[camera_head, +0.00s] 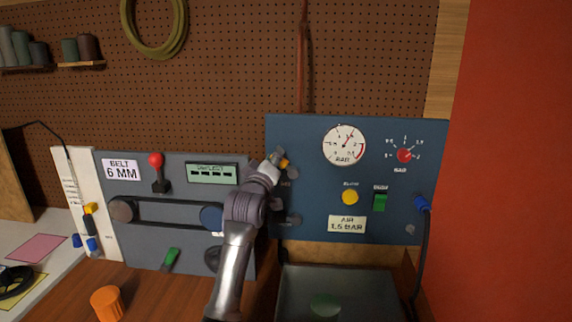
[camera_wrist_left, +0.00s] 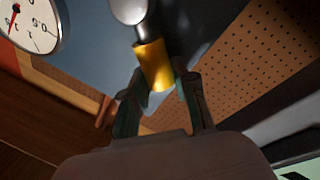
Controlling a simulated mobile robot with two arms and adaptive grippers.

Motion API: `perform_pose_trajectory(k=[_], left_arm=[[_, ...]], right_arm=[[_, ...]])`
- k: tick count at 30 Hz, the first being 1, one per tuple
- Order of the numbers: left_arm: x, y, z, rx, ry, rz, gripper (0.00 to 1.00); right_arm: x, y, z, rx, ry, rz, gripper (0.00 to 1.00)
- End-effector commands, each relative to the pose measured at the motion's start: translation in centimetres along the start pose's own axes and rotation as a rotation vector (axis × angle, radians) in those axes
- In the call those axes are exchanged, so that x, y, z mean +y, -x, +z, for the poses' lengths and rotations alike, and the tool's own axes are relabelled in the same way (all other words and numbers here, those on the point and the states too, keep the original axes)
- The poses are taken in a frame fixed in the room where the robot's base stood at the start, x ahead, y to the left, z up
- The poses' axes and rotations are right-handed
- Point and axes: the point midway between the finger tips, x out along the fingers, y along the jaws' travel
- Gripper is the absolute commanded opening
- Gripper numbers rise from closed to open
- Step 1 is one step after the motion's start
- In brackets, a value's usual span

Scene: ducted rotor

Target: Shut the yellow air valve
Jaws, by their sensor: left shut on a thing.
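The yellow air valve handle (camera_wrist_left: 153,64) sits between the fingers of my left gripper (camera_wrist_left: 160,95) in the left wrist view, and the gripper is shut on it. A round silvery metal part (camera_wrist_left: 130,10) joins the handle's far end. In the head view my left gripper (camera_head: 277,162) is at the left edge of the blue air panel (camera_head: 310,150), and only a bit of the yellow handle (camera_head: 284,163) shows past it. The gripper and arm hide most of the valve. My right gripper is not in view.
A grey belt panel (camera_head: 135,235) stands to the left. An orange cup-like piece (camera_head: 107,303) and a dark tray (camera_head: 370,275) are below.

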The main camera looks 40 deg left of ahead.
Motion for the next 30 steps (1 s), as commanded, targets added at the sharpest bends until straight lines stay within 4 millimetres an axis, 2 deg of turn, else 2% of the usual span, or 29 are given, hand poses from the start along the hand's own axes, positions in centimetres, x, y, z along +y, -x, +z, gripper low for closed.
perform_pose_trajectory(k=[8,18,30], left_arm=[[-2.1,0.2,0.4,0.048,0.265,-0.001,0.00],[-3.8,0.5,1.2,0.103,0.546,-0.002,0.00],[-4.8,0.7,1.9,0.141,0.728,-0.002,0.00]], right_arm=[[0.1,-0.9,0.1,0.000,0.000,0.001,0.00],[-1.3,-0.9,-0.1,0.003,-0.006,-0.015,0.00],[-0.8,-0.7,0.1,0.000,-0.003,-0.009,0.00]])
